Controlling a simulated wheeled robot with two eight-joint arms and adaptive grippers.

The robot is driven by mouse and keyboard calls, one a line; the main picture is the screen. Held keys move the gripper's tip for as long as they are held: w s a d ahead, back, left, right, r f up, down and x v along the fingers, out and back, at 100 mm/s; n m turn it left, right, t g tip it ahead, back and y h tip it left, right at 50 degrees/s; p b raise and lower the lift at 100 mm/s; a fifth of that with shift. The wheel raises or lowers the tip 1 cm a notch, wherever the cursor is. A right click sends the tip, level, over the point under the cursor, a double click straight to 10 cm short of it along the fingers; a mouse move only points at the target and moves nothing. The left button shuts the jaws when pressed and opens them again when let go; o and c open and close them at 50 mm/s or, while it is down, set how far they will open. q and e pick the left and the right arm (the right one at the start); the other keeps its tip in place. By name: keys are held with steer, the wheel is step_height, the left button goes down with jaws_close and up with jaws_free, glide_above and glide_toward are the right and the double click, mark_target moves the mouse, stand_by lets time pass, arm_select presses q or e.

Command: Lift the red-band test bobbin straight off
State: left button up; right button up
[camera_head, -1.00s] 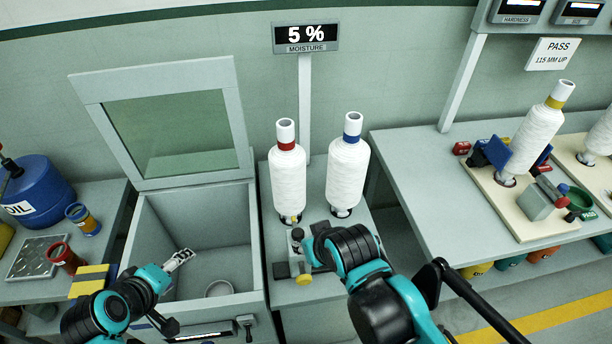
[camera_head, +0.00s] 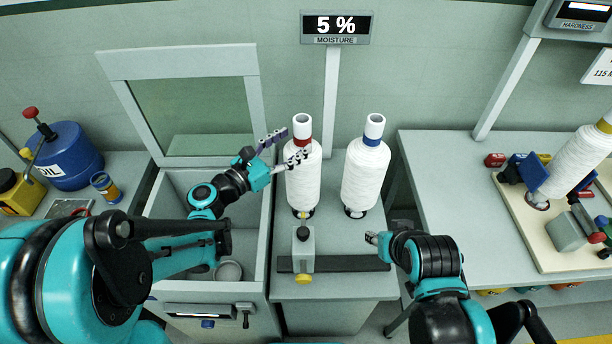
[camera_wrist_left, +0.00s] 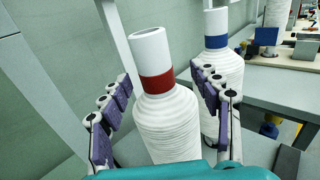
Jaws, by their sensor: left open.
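The red-band test bobbin (camera_head: 303,182) stands upright on the left of the middle stand, white yarn with a red band and white tube top. It fills the middle of the left wrist view (camera_wrist_left: 170,118). My left gripper (camera_head: 285,148) is open at the bobbin's upper part. In the left wrist view one finger is on each side of the bobbin, around the band and upper yarn; contact cannot be told. My right gripper (camera_head: 372,238) is low at the stand's right front, apart from the bobbins; its jaws are too small to read.
A blue-band bobbin (camera_head: 366,180) stands close to the right. Behind is a moisture display (camera_head: 336,41) reading 5 %, on a post. An open-lidded bin (camera_head: 185,183) is at left.

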arm_select(q)
steer(key=x, duration=0.4)
steer(key=shift+w+b, duration=0.4)
steer(key=shift+w, duration=0.1)
steer(key=shift+s, duration=0.1)
steer(key=c, duration=0.3)
jaws_close()
steer(key=shift+r, duration=0.1)
step_height(320, 180, up, 12)
steer(key=p, duration=0.6)
glide_above(296, 137)
steer(key=x, duration=0.2)
steer(key=shift+d+r, duration=0.1)
steer(key=shift+r, duration=0.05)
